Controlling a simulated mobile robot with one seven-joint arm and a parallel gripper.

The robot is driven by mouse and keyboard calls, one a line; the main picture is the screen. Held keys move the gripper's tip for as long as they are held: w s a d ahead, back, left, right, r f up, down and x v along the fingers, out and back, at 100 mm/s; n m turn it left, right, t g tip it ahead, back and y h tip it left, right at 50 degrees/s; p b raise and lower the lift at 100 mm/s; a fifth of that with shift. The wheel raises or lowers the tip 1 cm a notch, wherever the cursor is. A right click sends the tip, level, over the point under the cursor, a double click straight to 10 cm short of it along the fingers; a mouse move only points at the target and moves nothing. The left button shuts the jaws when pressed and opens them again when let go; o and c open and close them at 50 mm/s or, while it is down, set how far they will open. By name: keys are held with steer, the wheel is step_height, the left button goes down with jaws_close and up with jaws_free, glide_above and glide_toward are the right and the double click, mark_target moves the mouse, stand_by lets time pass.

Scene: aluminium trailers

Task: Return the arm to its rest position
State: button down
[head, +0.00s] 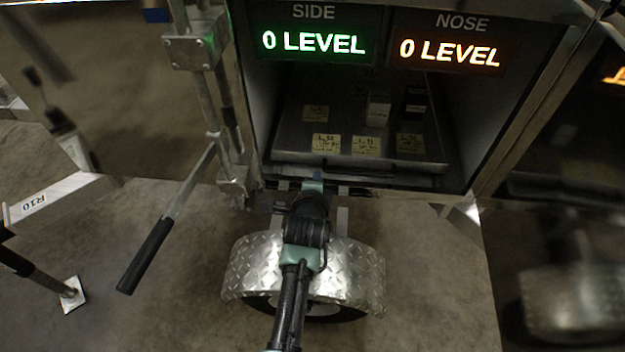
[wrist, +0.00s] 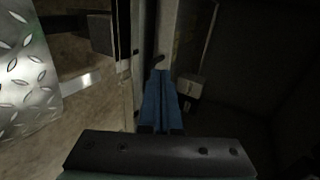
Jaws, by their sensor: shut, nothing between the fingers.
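My arm reaches forward from the bottom middle of the head view, over the wheel fender and towards the trailer's lower front edge. My gripper (head: 317,177) is at its far end, small and dark with a blue tip, just before the drawer or tray (head: 290,150). In the wrist view my gripper (wrist: 160,76) shows as two blue fingers, shut together with nothing between them. They point along a pale metal edge beside a dark opening. I cannot tell whether the fingertips touch that edge.
Below my arm is a diamond-plate fender (head: 350,265) over a wheel. A lever with a black handle (head: 145,255) sticks out at the left. Lit signs (head: 313,42) reading "0 LEVEL" hang above the compartment. Labelled boxes (head: 378,110) stand inside.

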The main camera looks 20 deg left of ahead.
steer(key=d+r+n+t, duration=0.2)
steer(key=d+r, duration=0.1)
steer(key=r, duration=0.9)
steer(key=d+r+n+t+h+p, duration=0.1)
steer(key=d+r+n+t, duration=0.15)
steer(key=r, duration=0.95)
steer(key=d+r+n+t, duration=0.2)
steer(key=d+r+t, duration=0.15)
steer(key=r, duration=0.85)
steer(key=s+d+r+n+t+h, duration=0.1)
steer(key=s+d+r+n+t, duration=0.2)
steer(key=s+r, duration=0.45)
steer(key=s+d+r+n+t+h, duration=0.1)
steer(key=s+d+r+n+t, duration=0.3)
steer(key=r, duration=0.7)
steer(key=s+d+r+n+t, duration=0.1)
steer(key=s+d+r, duration=0.1)
steer(key=s+r, duration=0.7)
step_height(320, 180, up, 27)
steer(key=w+p, duration=0.1)
steer(key=p, duration=2.5)
